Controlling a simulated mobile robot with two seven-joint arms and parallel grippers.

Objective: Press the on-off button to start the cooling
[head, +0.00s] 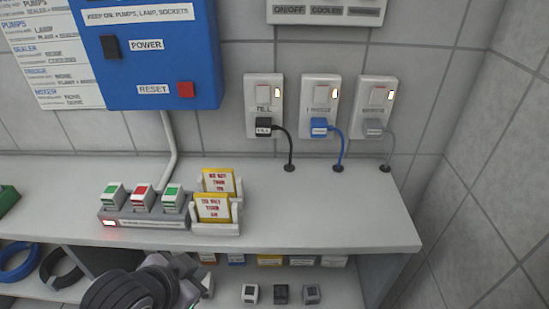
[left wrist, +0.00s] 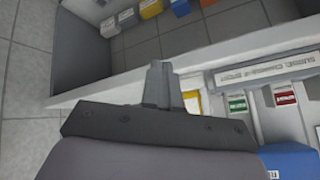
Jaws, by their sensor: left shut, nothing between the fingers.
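The lower part of a white wall panel (head: 324,10) shows at the top edge of the head view, with labels that read ON/OFF and COOLER and a third that is hard to read. Any button above the labels is outside the frame. My left gripper (head: 188,284) is low in the head view, in front of the counter's front edge and far below the panel. In the left wrist view its fingers (left wrist: 158,84) are shut together with nothing between them. My right gripper is in neither view.
A blue box (head: 150,75) with POWER and RESET switches hangs left of the panel. Three switched sockets (head: 320,105) with plugs sit below the panel. A module strip (head: 145,218) and yellow cards (head: 213,208) stand on the counter (head: 330,215), whose right part is clear.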

